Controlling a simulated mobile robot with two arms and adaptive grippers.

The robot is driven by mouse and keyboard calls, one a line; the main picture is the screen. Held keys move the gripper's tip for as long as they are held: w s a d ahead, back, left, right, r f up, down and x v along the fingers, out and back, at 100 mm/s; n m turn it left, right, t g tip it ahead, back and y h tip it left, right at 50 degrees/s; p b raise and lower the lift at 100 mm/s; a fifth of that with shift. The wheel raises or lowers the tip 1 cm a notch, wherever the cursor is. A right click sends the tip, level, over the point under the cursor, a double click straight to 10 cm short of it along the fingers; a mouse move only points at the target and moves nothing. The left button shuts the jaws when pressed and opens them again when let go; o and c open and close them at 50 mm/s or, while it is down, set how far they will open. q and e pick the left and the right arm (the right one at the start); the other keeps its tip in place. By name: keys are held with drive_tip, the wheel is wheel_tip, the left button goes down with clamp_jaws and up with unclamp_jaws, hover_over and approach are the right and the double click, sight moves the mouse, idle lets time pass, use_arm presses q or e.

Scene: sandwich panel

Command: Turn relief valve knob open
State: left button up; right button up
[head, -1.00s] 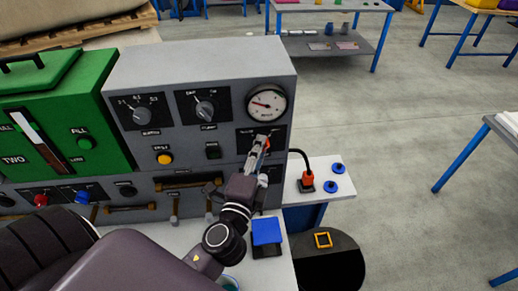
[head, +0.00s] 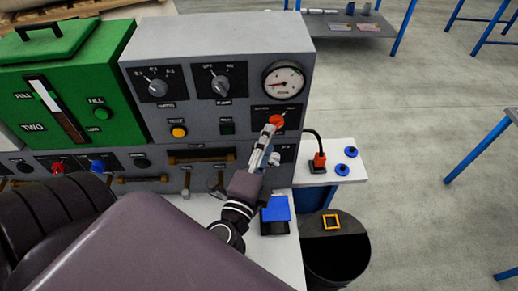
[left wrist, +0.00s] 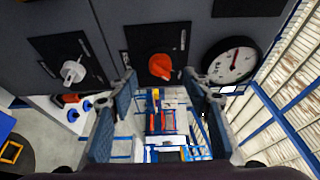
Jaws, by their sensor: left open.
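The red relief valve knob (head: 277,120) sits on a black plate at the right of the grey panel, below the round gauge. In the left wrist view the knob (left wrist: 159,66) shows at upper middle, in line with the gap between the fingers. My left gripper (head: 268,136) is just below the knob in the head view, its fingers pointing up toward it. In the left wrist view the left gripper (left wrist: 160,88) is open and empty, and the knob looks clear of both fingers. The plate's lettering is too small to read. My right gripper is not in view.
The gauge (head: 284,79) is above the knob. A lower plate with a grey knob (left wrist: 73,72) is close by. A red plug (head: 319,160) with a black cable and a blue block (head: 276,209) are on the right. The green box (head: 60,85) is left; open floor lies right.

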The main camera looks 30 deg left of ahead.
use_arm(q)
drive_tip(key=v, duration=0.6)
drive_tip(key=shift+s, duration=0.25)
idle(0.4)
